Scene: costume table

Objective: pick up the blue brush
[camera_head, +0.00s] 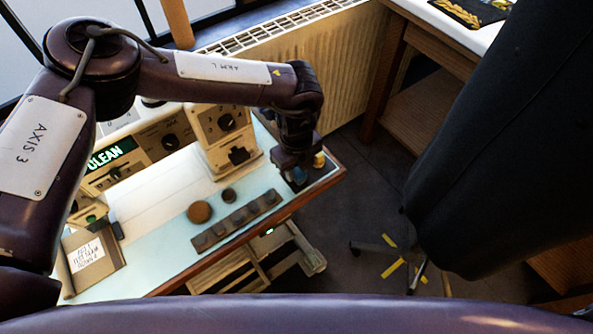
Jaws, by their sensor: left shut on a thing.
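My left gripper (296,165) is over the right end of the table (166,247), near its corner. It is shut on the blue brush (299,176), of which only a small blue part shows below the jaws. The gripper hides the rest of the brush, and I cannot tell whether it touches the surface under it. A small yellow thing (318,160) shows just right of the gripper. My right gripper is not in view.
A cream machine (215,125) with dials stands behind and left of the gripper. A dark strip with round knobs (236,222) and two brown discs (199,212) lie on the table. A large dark garment (490,170) hangs at the right. A radiator (330,70) is behind.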

